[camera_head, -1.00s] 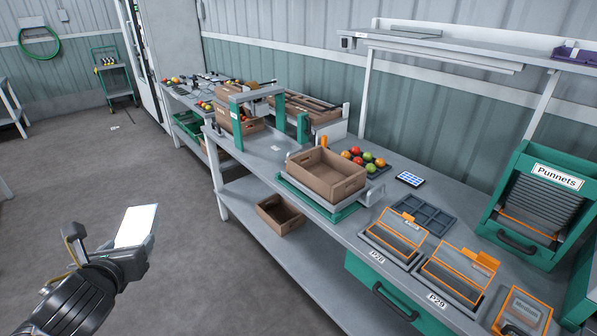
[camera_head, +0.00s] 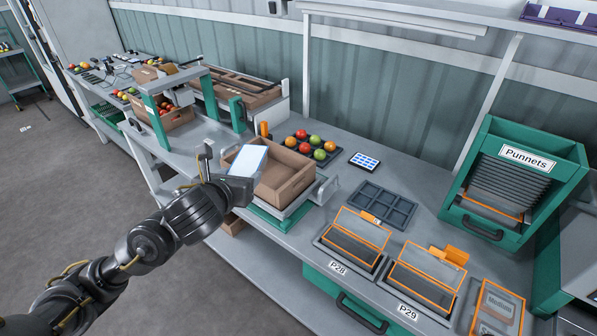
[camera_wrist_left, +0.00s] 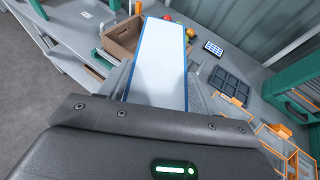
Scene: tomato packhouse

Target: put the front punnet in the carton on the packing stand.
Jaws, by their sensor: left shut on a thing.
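My left gripper (camera_head: 228,184) is shut on a flat white thing with blue edges (camera_head: 249,160); this also fills the middle of the left wrist view (camera_wrist_left: 160,62). In the head view it overlaps the brown open carton (camera_head: 290,187), hiding part of its near left side; I cannot tell the height between them. The carton sits on a grey and green stand (camera_head: 273,216). Clear orange-edged punnets stand on the bench: one at the P28 label (camera_head: 361,228), one at P29 (camera_head: 433,265). I cannot tell which is the front punnet. My right gripper is out of view.
A dark tray with empty pockets (camera_head: 382,204) and a tray of tomatoes (camera_head: 311,147) lie behind the carton and punnets. A green punnet dispenser (camera_head: 527,175) stands at right. A green arch (camera_head: 155,125) stands left of the carton. A shelf post rises behind.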

